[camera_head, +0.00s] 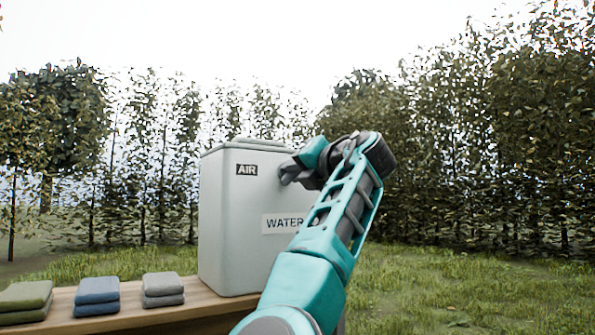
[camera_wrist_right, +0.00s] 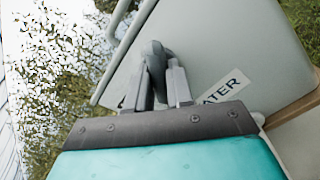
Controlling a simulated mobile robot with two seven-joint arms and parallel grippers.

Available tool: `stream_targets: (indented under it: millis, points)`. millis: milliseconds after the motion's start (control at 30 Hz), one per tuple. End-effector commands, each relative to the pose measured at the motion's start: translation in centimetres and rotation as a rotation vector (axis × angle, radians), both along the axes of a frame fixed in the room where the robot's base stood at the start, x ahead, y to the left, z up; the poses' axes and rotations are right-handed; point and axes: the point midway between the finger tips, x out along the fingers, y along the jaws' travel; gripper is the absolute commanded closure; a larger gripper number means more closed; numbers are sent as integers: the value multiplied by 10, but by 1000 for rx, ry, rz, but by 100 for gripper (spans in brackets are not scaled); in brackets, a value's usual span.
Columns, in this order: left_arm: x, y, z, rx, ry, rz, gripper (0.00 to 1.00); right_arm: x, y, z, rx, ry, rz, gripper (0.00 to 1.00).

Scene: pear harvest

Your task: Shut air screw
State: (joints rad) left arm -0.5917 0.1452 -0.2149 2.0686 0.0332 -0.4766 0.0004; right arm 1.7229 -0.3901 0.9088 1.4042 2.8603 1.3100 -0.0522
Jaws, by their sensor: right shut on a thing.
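A light grey water container (camera_head: 228,215) stands upright on a wooden bench. It has an AIR label (camera_head: 247,170) near its top and a WATER label (camera_head: 282,223) lower down, partly covered by my right arm. My right gripper (camera_head: 287,173) is at the upper front of the container, right of the AIR label. In the right wrist view my right gripper (camera_wrist_right: 164,82) is shut on a grey air screw (camera_wrist_right: 154,57) against the container wall (camera_wrist_right: 205,45). In the head view the screw is hidden by the gripper. My left gripper is not in view.
Folded cloths lie on the wooden bench (camera_head: 190,307) left of the container: green (camera_head: 25,300), blue (camera_head: 97,295) and grey (camera_head: 162,290). Grass and rows of leafy trees lie behind. The space above the container is clear.

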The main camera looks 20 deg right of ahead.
Motion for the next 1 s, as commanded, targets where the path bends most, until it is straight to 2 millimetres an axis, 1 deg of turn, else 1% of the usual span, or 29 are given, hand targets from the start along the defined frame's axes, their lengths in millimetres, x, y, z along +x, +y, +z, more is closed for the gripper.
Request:
stream_targets:
  millis: [300,333,700,767,1000]
  points:
    - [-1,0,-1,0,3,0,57,0,-1,-1,1,2,-2,100]
    - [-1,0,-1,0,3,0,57,0,-1,-1,1,2,-2,78]
    - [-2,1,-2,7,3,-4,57,0,0,-1,0,1,-1,43]
    - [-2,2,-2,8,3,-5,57,0,0,0,0,1,-1,37]
    - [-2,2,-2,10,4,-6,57,0,0,0,0,0,0,36]
